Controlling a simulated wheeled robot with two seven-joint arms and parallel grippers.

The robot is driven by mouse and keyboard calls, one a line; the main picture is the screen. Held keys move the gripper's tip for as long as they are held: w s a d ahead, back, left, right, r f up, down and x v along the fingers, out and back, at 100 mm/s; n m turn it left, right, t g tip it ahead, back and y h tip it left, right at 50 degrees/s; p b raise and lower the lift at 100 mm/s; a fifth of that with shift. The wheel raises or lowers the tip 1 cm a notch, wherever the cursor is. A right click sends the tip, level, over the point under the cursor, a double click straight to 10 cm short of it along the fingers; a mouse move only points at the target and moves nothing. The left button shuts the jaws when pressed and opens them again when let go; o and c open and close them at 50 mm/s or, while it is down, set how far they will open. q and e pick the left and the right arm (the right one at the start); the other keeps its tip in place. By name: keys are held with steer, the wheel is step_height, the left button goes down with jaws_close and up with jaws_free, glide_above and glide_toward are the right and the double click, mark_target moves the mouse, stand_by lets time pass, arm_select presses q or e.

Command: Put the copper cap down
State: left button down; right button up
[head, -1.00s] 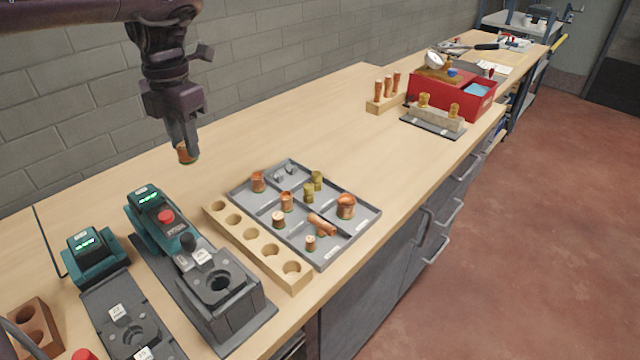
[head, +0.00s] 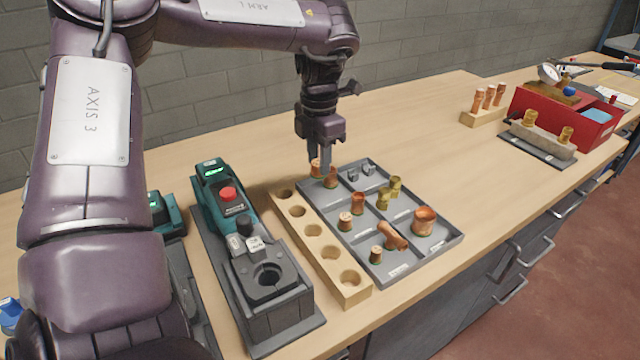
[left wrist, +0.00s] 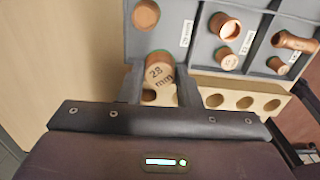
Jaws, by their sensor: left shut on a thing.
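My left gripper (head: 325,165) is shut on the copper cap (head: 315,168), over the far left corner of the grey divided tray (head: 440,243). In the left wrist view the gripper's fingers (left wrist: 160,85) hold the cap (left wrist: 160,73), whose face is marked 28 mm. It overlaps the tray's edge there, and its exact height is unclear. Another copper fitting (head: 331,178) sits in the tray's far left compartment, close by the gripper, and it also shows in the left wrist view (left wrist: 146,14). My right gripper is not in view.
A wooden block with empty holes (head: 320,243) lies along the tray's left side. Other compartments hold copper and brass fittings, including a large copper one (head: 424,219). A teal-and-grey machine (head: 262,295) stands left of the block. Bench behind the tray is clear.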

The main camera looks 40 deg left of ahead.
arm_select(q)
step_height(320, 180, down, 2)
steer(key=shift+f, duration=0.1)
step_height(320, 180, down, 4)
steer(key=shift+r, duration=0.1)
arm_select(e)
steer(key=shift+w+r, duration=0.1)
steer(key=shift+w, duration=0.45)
arm_select(q)
steer(key=shift+d, duration=0.1)
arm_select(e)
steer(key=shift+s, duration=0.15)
arm_select(q)
steer(key=c, duration=1.1)
jaws_free()
steer(key=shift+o, duration=0.2)
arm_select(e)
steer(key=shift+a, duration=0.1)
